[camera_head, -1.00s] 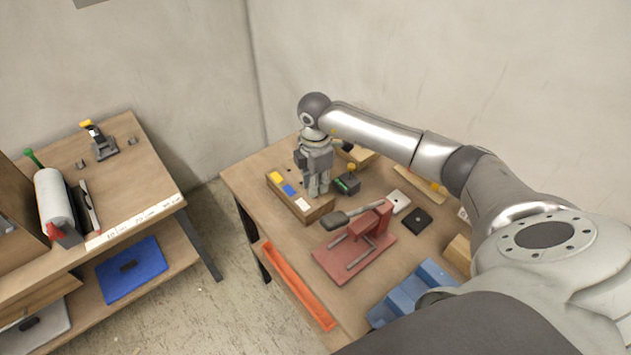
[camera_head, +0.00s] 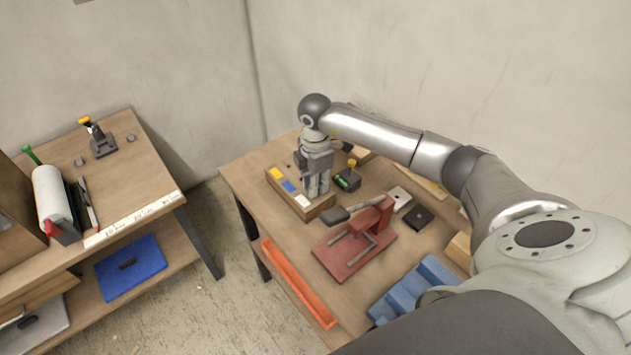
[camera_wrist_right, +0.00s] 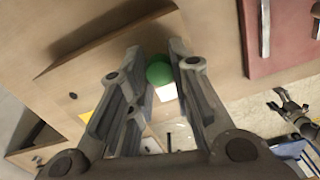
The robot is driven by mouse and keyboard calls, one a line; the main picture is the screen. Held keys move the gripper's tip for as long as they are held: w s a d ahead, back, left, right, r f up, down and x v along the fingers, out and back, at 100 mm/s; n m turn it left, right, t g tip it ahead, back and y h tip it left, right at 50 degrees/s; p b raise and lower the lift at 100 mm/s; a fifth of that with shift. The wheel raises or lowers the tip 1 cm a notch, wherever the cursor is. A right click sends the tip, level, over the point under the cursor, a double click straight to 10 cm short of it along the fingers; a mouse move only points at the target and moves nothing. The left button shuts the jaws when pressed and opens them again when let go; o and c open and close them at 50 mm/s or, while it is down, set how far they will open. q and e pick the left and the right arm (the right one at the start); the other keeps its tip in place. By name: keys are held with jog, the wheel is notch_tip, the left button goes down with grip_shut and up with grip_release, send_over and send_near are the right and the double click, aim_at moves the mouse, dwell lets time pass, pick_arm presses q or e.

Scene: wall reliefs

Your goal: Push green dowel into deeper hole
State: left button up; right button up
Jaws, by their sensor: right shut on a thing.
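The wooden block (camera_head: 323,209) with yellow, blue and white labels stands near the left edge of the right-hand table. My right gripper (camera_head: 319,188) points down over its right part, beside the white label. In the right wrist view, the round green end of the dowel (camera_wrist_right: 159,72) shows between the fingertips of my right gripper (camera_wrist_right: 163,62), which is shut on it. The block (camera_wrist_right: 110,38) lies beneath. The dowel's lower part and the hole under it are hidden. A small dark jaw-like shape (camera_wrist_right: 290,108) at the wrist view's right may be my left gripper; its opening is unclear.
A red stand (camera_head: 355,248) sits in front. A blue stepped block (camera_head: 412,290) lies nearer.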

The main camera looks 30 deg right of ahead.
jog(key=shift+f+b, duration=0.3)
jog(key=shift+f, duration=0.15)
jog(key=o, duration=0.9)
